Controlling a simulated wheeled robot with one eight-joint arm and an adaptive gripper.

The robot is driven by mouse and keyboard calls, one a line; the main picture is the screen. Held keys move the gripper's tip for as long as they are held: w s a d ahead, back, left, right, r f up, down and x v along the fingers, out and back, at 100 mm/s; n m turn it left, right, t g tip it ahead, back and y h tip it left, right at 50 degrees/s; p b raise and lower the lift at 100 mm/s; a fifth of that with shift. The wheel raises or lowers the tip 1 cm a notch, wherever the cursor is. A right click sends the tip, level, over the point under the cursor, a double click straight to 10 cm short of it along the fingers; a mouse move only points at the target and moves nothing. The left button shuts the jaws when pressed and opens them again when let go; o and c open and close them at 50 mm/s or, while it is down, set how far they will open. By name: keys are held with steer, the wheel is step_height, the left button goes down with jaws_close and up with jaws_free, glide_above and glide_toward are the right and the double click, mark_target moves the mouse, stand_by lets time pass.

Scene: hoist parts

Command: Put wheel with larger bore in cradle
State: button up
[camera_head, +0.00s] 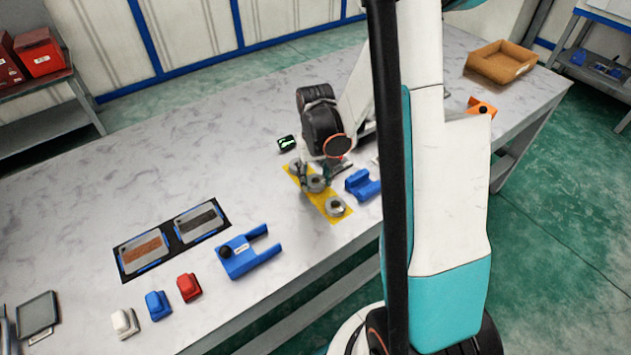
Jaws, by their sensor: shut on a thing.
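Grey metal wheels lie on a yellow strip (322,206) on the table: a front wheel (336,207), a middle wheel (316,184), and a partly hidden one at the back (296,165). My gripper (317,177) points down over the strip and is shut on the middle wheel, which is at or just above the strip. The bores are too small to compare. A blue block with a notch (362,186), which looks like the cradle, stands right of the strip, apart from the wheels.
A blue forked part with a black knob (240,255) lies front left. Red (189,288), blue (158,305) and white (124,322) blocks line the front edge. A black mat with two plates (172,241) lies left. My arm hides part of the table's right side.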

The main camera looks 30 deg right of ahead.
steer(key=shift+f, duration=0.45)
steer(key=shift+f, duration=0.15)
steer(key=o, duration=1.4)
steer(key=shift+o, duration=0.2)
step_height(320, 180, up, 12)
steer(key=p, duration=0.4)
steer(key=shift+r, duration=0.2)
